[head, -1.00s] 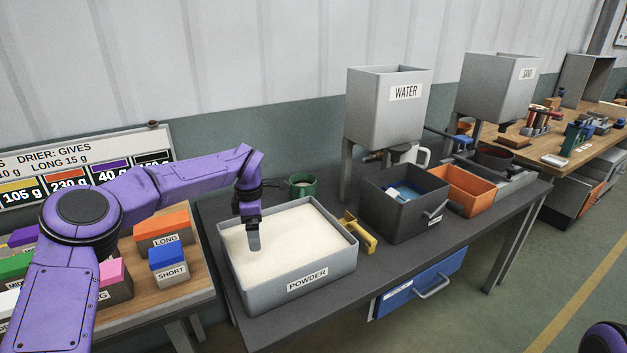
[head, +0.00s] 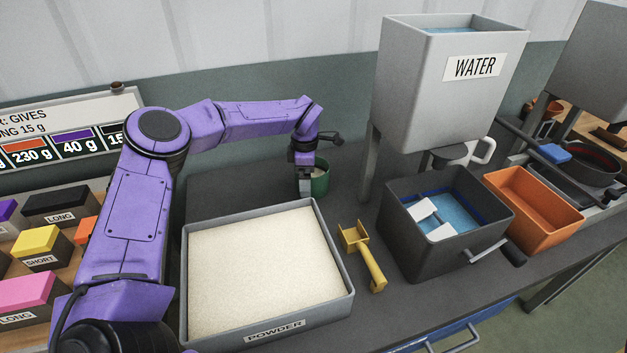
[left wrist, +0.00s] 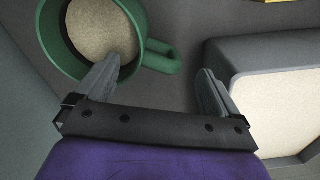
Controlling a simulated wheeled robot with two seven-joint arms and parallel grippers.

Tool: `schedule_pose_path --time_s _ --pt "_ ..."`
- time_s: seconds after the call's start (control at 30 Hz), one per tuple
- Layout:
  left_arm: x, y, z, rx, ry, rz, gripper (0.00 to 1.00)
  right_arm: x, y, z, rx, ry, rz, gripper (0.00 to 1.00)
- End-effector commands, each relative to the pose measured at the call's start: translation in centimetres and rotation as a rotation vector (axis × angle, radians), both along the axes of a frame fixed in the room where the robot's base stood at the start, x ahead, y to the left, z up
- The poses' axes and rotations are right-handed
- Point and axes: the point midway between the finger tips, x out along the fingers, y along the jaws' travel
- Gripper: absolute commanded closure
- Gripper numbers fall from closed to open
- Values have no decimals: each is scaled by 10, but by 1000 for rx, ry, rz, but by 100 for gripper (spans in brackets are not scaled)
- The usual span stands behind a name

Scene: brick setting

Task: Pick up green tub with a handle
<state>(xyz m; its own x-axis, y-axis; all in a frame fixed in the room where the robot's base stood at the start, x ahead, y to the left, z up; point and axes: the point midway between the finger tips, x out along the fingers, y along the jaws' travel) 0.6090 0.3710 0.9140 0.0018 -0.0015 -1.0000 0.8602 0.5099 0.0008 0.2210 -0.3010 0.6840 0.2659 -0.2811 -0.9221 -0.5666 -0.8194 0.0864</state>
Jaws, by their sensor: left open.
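The green tub (head: 321,180) with a handle stands on the dark bench behind the powder tray, partly hidden by my left gripper (head: 305,190). In the left wrist view the tub (left wrist: 58,47) is at the upper left, holding pale powder, and its handle (left wrist: 175,67) sticks out to the right. My left gripper (left wrist: 160,68) is open and empty above the tub's handle side. One finger overlaps the tub's rim in the picture, the other is right of the handle. I cannot tell whether the fingers touch it. My right gripper is not in view.
The grey powder tray (head: 352,300) is in front of the tub. A yellow scoop (head: 370,262) lies right of it. A dark bin (head: 425,247), an orange bin (head: 530,215) and the water hopper (head: 440,90) stand further right.

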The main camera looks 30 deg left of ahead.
Motion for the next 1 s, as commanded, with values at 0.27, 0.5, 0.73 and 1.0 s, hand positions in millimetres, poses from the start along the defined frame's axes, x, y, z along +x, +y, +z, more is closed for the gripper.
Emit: schedule_pose_path --time_s 0.27,0.5,0.73,1.0 --pt "1 3 -43 2 10 0 4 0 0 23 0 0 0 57" --pt "2 4 -64 1 5 2 4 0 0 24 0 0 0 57" --pt "2 4 -64 1 6 2 40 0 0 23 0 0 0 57" --pt "2 4 -64 1 6 2 75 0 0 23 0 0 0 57"
